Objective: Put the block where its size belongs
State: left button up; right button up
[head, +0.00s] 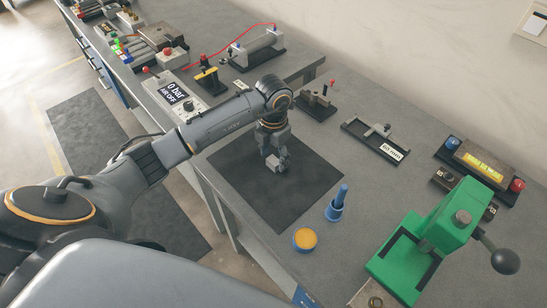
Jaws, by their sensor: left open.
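A small light-grey block (272,164) shows at the fingertips of my left gripper (279,162), over the black mat (235,160). The gripper points down and is open, with its fingers at the block. The picture is too small to tell whether they touch it. The gripper hides part of the block and the mat around it. My right gripper is not in view. A black frame with a grey slide and a white label (391,152) lies right of the mat; its label is too small to read surely.
A green press (432,240) with a black ball handle stands at the lower right. A blue holder (335,210) and a tin of yellow stuff (305,239) stand near the mat. A control box (174,95) reading "0 bar AIR OFF" and a yellow-display box (482,163) stand farther off.

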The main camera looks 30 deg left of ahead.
aim_at(274, 160)
pick_arm(q)
notch_tip(274, 160, up, 11)
jog(key=b, duration=0.2)
jog(key=shift+b, duration=0.3)
jog(key=shift+f, duration=0.1)
